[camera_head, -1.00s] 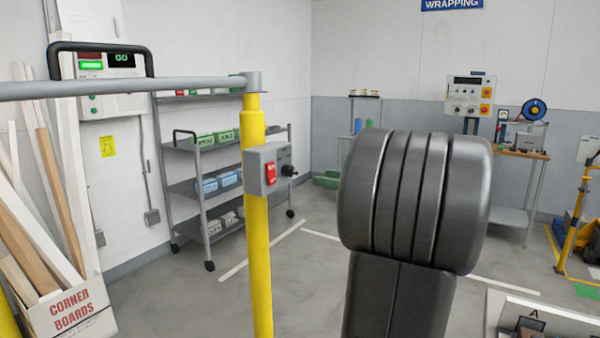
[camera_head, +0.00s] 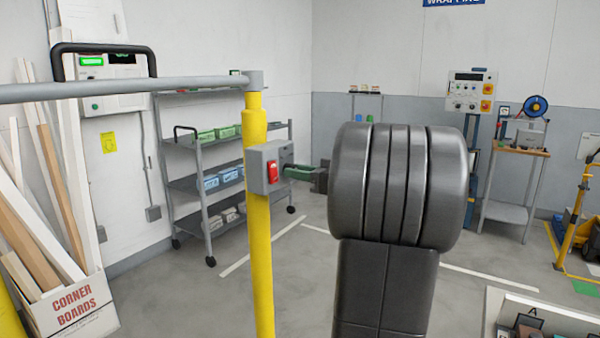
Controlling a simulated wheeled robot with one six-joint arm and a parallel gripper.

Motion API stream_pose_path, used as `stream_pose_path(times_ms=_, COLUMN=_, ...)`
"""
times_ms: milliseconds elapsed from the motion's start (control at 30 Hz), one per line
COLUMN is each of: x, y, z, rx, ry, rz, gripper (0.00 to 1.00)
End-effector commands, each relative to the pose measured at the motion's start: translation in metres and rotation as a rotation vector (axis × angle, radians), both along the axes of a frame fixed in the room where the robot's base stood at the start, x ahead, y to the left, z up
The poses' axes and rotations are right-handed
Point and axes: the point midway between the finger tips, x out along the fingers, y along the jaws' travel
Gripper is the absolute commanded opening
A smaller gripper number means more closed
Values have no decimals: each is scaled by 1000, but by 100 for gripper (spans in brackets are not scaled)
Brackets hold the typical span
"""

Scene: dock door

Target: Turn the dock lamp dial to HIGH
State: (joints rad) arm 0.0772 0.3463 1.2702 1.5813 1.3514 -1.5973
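A grey control box (camera_head: 257,171) is fixed to the yellow post, left of centre. It has a red rocker switch (camera_head: 272,171) on the face towards me. A small dark fitting on its right face (camera_head: 287,153) is partly visible; the dark knob there is now hidden by my gripper. My gripper (camera_head: 296,172) reaches in from the right, its dark green and black end beside or touching the box's right side. My thick dark arm (camera_head: 392,185) hides most of it. I cannot see the gap between the fingers, or any dial marking.
A grey rail (camera_head: 130,88) runs left from the yellow post (camera_head: 261,270). A shelf cart (camera_head: 205,185) stands behind the post. A corner boards box (camera_head: 70,305) is at lower left. Open floor lies around the post's right side.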

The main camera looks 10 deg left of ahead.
Motion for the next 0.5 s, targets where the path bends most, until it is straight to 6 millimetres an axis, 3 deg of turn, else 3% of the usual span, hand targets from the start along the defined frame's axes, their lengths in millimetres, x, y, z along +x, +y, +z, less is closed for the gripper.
stream_pose_path(times_ms=33, x=0, y=0, z=0, rx=0, ry=0, rz=-2, gripper=14)
stream_pose_path(times_ms=100, x=0, y=0, z=0, rx=0, ry=0, rz=-2, gripper=4)
stream_pose_path(times_ms=500, x=0, y=0, z=-1, rx=25, ry=68, rz=-2, gripper=4)
